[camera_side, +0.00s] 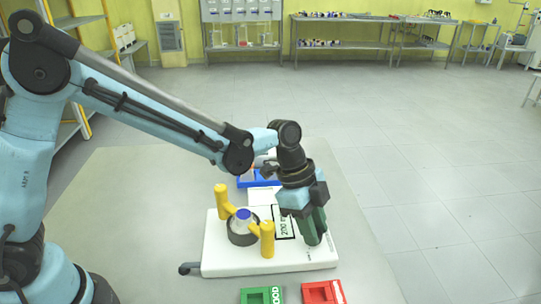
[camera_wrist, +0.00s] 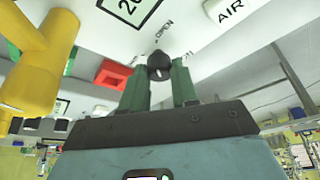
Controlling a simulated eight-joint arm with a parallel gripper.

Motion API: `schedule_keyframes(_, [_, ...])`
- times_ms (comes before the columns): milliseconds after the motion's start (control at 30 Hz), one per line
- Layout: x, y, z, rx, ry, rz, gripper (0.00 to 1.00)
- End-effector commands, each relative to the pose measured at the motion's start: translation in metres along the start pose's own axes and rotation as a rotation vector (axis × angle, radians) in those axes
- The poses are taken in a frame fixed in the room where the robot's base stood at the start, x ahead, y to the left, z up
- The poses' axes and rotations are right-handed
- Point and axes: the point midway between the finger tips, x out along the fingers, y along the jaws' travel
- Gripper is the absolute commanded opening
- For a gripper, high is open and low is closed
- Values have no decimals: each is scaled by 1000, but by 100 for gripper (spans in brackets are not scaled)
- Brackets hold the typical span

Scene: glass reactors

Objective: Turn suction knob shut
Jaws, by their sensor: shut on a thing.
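The suction knob (camera_wrist: 160,66) is a small black round knob with a white mark on it, set on the white face of the device. An "OPEN" label is printed beside it. My gripper (camera_wrist: 160,84) has green fingers, one on each side of the knob, shut on it. In the side view my gripper (camera_side: 314,238) points down at the right part of the white device base (camera_side: 225,261). The knob is hidden behind the fingers there, so its turn angle shows only in the wrist view, and I cannot tell whether it is at open or shut.
Two yellow posts (camera_side: 222,200) (camera_side: 267,240) flank a dark ring (camera_side: 240,238) holding a blue-topped vessel (camera_side: 243,216) left of my gripper. A "200 ml" label (camera_side: 284,222) lies between. A green tray (camera_side: 261,296) and a red tray (camera_side: 323,292) lie in front; a blue tray (camera_side: 256,179) is behind.

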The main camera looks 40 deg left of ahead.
Motion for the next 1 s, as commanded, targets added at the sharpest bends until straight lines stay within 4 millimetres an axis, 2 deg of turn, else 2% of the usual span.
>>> schedule_keyframes(1000, [1,6,-3,-842,-1,-351,0])
